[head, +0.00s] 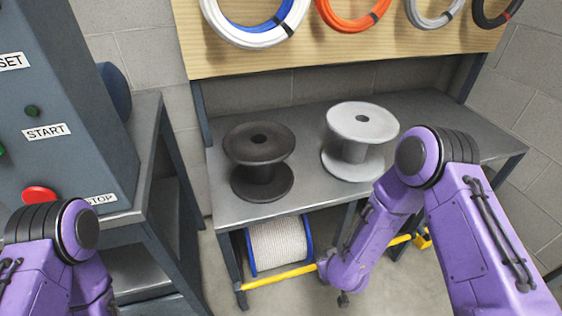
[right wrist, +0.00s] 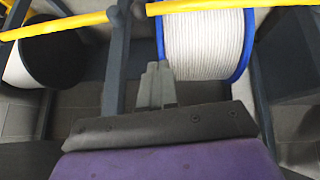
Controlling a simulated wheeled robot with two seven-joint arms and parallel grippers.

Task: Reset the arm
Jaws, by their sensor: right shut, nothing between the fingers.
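My right arm (head: 385,215) comes in from the right in the head view, bends at a purple elbow and reaches down in front of the workbench. Its gripper (right wrist: 155,82) shows in the right wrist view with its grey fingers together and nothing between them. In that view the fingertips appear in front of the lower left edge of a white cable reel with blue flanges (right wrist: 205,45); I cannot tell the gap. My left arm (head: 55,250) shows only as a purple bent part at the lower left; its gripper is out of view.
A grey workbench (head: 310,115) holds a black spool (head: 260,145) and a light grey spool (head: 362,122). A yellow bar (head: 280,277) crosses low in front of the cable reel. A control cabinet (head: 75,100) with buttons stands left. Coiled cables hang on the wooden board (head: 340,50).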

